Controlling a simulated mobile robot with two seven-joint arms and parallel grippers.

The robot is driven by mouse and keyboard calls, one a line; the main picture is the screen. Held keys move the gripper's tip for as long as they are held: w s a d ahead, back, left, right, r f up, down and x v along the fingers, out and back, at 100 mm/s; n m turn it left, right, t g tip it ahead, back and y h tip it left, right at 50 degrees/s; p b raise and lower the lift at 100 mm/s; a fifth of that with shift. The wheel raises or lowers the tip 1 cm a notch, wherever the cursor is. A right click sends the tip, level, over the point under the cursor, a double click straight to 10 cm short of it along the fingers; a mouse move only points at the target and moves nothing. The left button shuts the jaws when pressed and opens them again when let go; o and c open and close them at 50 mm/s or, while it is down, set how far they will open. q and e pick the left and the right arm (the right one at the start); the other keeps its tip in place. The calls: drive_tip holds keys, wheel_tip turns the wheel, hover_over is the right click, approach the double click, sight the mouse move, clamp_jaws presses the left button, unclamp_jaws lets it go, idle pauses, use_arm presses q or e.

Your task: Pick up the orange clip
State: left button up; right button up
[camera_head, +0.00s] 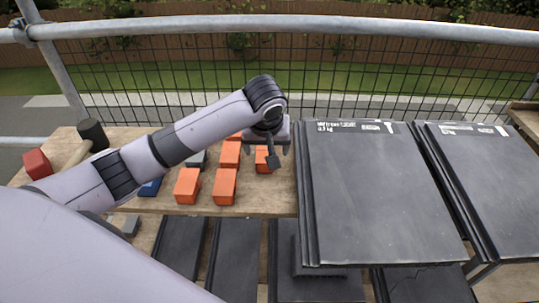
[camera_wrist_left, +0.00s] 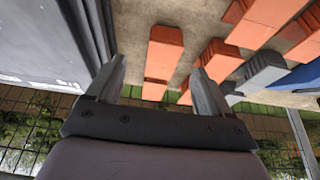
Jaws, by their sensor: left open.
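Several orange clips stand on a wooden board. One orange clip (camera_head: 262,158) is at the right end of the group, beside the slate stack and partly hidden by my left gripper (camera_head: 270,152). In the left wrist view that orange clip (camera_wrist_left: 163,58) shows between the two open fingers, apart from them. Other orange clips (camera_head: 187,186), (camera_head: 224,186) and (camera_head: 229,155) stand to its left and front. My left gripper is open and empty, above the board. My right gripper is not in view.
A stack of dark slates (camera_head: 375,190) stands close to the right of my left gripper, with another stack (camera_head: 480,175) beyond. A black-headed mallet (camera_head: 92,133), a red block (camera_head: 37,164) and a blue item (camera_head: 150,187) lie left. A scaffold rail (camera_head: 380,24) runs behind.

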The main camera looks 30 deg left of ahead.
use_arm(q)
drive_tip(key=x, duration=0.4)
drive_tip(key=s+x, duration=0.1)
drive_tip(key=x, duration=0.1)
drive_tip(key=shift+w+a+f+b, duration=0.15)
drive_tip(key=shift+f+b, duration=0.25)
drive_tip(key=shift+f, duration=0.1)
drive_tip(key=c, duration=1.3)
